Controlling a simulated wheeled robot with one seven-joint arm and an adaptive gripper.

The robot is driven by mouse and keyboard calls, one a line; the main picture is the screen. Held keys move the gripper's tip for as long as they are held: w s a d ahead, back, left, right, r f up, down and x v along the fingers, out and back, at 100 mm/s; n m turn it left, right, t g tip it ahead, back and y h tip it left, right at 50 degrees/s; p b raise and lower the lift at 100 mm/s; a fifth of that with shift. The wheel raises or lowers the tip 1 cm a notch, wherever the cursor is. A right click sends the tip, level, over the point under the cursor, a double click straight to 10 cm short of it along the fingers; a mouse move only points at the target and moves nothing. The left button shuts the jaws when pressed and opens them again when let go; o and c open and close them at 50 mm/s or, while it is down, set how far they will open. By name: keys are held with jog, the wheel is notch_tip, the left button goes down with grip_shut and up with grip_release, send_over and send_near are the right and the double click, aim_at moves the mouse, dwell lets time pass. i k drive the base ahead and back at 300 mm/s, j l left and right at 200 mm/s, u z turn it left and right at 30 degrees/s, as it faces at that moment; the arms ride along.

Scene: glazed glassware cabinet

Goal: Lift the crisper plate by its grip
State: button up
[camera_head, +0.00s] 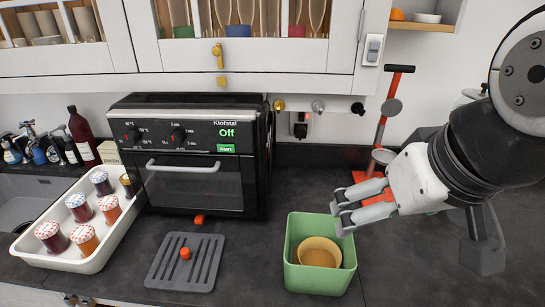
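The crisper plate (159,272) is a flat dark grey slotted plate lying on the dark worktop in front of the oven. Its grip is a small orange-red knob (185,253) standing up near the plate's middle.
A black oven (190,185) stands behind the plate, its door closed. An orange-red piece (199,219) lies before it. A green bin (317,279) holding a tan bowl (320,252) is right of the plate. A white tray (97,263) of jars is left.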

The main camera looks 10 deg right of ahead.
aim_at(185, 261)
jog(key=j+u, duration=0.4)
jog(key=j, duration=0.15)
jog(key=i+j+u, duration=0.1)
jog(key=j+u, duration=0.25)
jog(key=j, duration=0.2)
